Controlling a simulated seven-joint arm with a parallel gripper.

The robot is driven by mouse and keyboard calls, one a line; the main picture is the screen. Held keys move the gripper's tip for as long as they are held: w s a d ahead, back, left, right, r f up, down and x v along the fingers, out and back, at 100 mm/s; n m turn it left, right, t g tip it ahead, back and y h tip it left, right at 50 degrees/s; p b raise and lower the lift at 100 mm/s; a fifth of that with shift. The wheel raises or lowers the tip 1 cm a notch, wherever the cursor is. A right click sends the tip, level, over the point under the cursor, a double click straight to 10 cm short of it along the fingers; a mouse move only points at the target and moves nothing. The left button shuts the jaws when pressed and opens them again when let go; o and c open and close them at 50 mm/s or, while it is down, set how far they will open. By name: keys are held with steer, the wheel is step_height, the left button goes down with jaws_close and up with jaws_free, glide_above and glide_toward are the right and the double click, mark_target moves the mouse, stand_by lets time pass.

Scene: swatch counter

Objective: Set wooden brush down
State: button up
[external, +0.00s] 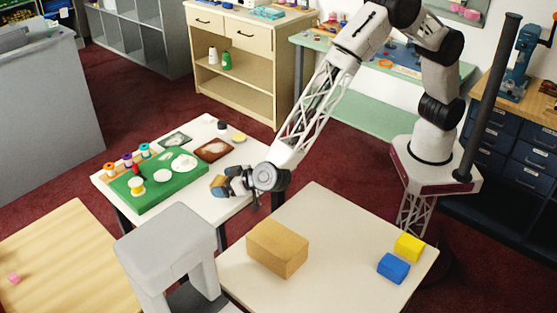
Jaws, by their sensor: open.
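My gripper (228,187) is low over the right end of the small white table (208,217), with its jaws open. A tan-brown piece (217,185) shows right at the fingertips. It may be the wooden brush, but it is too small and too covered by the gripper to be sure. I cannot tell whether it touches the table top or the fingers. No other brush is clear in this view.
A green mat (158,202) with spools and a white dish (184,163) lies left of my gripper. A brown tray (213,149) is behind it. A grey stand (165,240) is in front. Another table holds a cardboard-coloured box (277,249), a yellow block (409,247) and a blue block (393,268).

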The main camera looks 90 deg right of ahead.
steer(key=shift+s+r, duration=0.1)
steer(key=shift+r, duration=0.05)
steer(key=v, duration=1.2)
stand_by(0.7)
